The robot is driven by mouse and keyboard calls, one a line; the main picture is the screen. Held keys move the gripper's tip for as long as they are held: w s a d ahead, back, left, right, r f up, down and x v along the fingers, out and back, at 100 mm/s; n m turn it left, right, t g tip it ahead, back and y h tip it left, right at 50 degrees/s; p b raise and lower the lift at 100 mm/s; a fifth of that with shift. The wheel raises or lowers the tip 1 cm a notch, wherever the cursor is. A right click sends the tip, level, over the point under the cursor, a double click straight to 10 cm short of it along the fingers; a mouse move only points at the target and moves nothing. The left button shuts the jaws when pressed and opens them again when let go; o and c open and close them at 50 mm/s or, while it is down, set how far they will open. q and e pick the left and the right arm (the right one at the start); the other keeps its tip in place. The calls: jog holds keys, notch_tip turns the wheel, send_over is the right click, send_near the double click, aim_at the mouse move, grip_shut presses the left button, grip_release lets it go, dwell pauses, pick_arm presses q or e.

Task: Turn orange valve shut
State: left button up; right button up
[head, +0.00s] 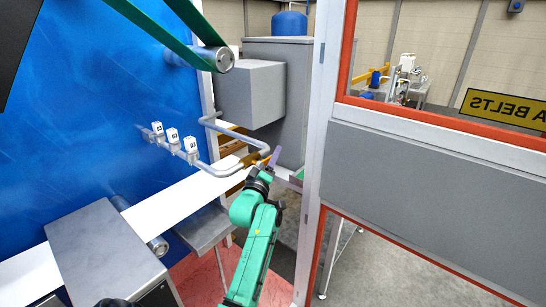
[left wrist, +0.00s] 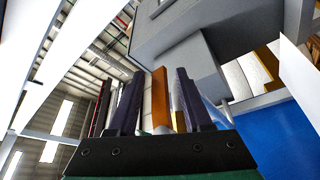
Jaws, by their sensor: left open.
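My left gripper (head: 270,162) reaches in from the bottom on its green arm, near the bent grey pipe (head: 240,142) and the grey box. In the left wrist view its two dark fingers (left wrist: 158,100) stand apart. An upright orange bar (left wrist: 160,98) shows between them, beyond or among the fingertips; I cannot tell its distance or whether it is the orange valve. In the head view, orange-yellow pieces (head: 234,146) show behind the pipe; no valve handle is clear. My right gripper is not in view.
A blue panel (head: 90,100) carries several white-tagged fittings (head: 172,136) on the pipe. A grey cabinet (head: 252,92) stands behind. A white post (head: 318,130) and an orange-framed guard panel (head: 430,185) close off the right. A white belt (head: 170,200) runs below the fittings.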

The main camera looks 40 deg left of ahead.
pick_arm(q)
grip_shut()
dwell(1.3)
